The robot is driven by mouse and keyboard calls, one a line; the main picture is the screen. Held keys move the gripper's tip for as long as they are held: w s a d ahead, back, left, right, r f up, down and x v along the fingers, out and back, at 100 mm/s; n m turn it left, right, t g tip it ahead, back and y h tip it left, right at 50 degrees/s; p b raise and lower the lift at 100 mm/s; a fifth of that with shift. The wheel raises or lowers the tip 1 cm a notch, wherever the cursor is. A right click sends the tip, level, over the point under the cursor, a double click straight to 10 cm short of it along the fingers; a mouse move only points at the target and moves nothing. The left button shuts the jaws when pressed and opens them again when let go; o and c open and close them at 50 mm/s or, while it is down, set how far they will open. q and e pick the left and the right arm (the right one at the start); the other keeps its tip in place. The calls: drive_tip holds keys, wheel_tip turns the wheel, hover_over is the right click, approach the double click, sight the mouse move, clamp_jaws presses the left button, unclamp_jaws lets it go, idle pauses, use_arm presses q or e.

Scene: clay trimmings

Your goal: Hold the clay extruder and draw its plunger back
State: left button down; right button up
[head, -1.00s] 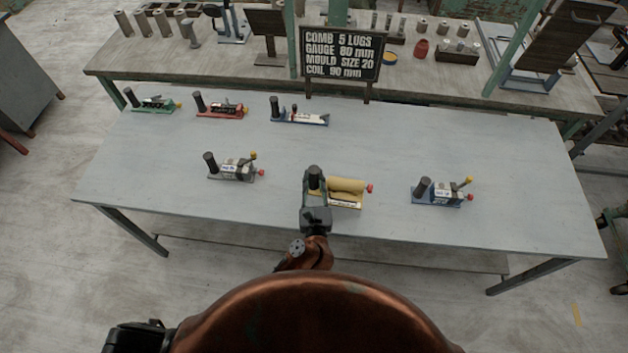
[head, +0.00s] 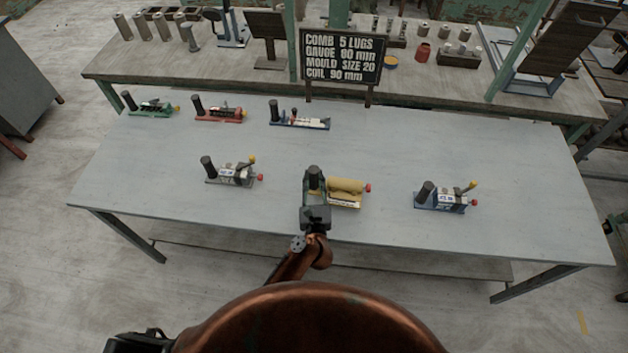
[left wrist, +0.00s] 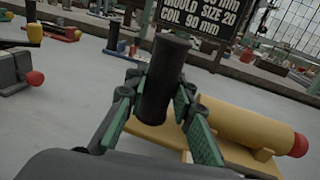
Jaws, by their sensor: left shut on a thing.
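The clay extruder, a yellow barrel (head: 346,186) on a yellow base, lies near the front middle of the table. It also shows in the left wrist view (left wrist: 235,122). A red knob (head: 368,188) sticks out at its right end, close against the barrel. A dark upright post (left wrist: 163,90) stands at its left end. My left gripper (head: 314,182) is shut on this post, with green-padded fingers on both sides of it in the left wrist view. My right gripper is not in view.
A grey device (head: 232,173) stands to the left and a blue one (head: 446,197) to the right, both with posts. Green (head: 150,107), red (head: 218,112) and blue-white (head: 300,120) devices line the back. A sign (head: 341,57) stands behind. Table between is clear.

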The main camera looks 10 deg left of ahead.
use_arm(q)
drive_tip(key=shift+w+a+f+b, duration=0.1)
drive_tip(key=shift+w+f+b, duration=0.5)
drive_tip(key=shift+w, duration=0.2)
drive_tip(key=shift+w+a+f+b, duration=0.1)
drive_tip(key=shift+w+f+b, duration=0.35)
drive_tip(key=shift+w+f, duration=0.3)
drive_tip(key=shift+w, duration=0.1)
drive_tip(key=shift+w+a+f+b, duration=0.1)
drive_tip(key=shift+w+f+b, duration=0.35)
drive_tip(key=shift+w+f, duration=0.15)
drive_tip(key=shift+s+f, duration=0.1)
drive_tip(key=shift+f, duration=0.3)
idle(0.9)
